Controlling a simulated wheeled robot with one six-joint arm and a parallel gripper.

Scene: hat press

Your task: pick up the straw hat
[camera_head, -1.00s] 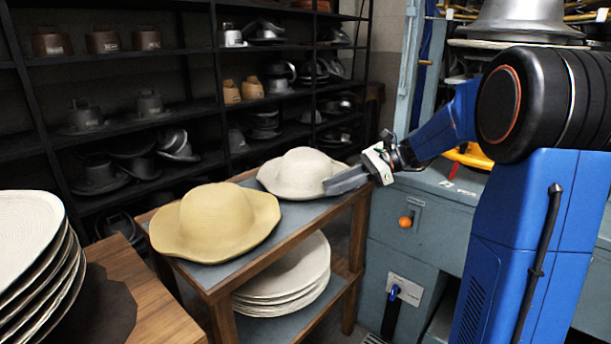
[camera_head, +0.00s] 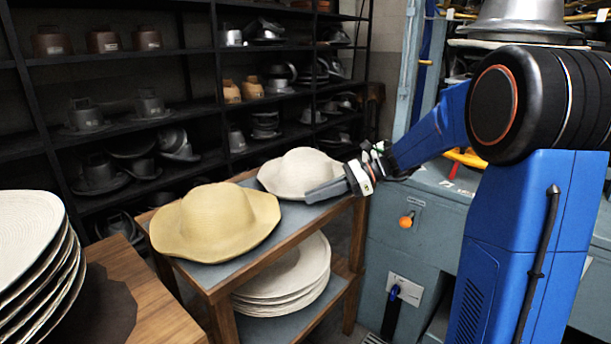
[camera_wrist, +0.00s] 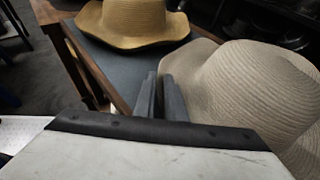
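The tan straw hat (camera_head: 216,222) lies brim down on the front part of the small table's grey top (camera_head: 262,253). It also shows at the top of the wrist view (camera_wrist: 135,22). A pale, off-white hat (camera_head: 300,170) with a woven surface sits behind it, and fills the right of the wrist view (camera_wrist: 250,85). My gripper (camera_head: 318,192) is beside the pale hat's right front brim, apart from the tan hat. In the wrist view its two fingers (camera_wrist: 160,90) stand close together with a narrow, empty gap. The right finger overlaps the pale hat's brim edge; contact is unclear.
Stacked pale discs (camera_head: 285,285) lie on the table's lower shelf. Another stack (camera_head: 30,260) stands on a wooden table (camera_head: 150,300) at left. Black shelves (camera_head: 110,135) with hat forms line the back. A grey-blue machine (camera_head: 425,225) stands to the right.

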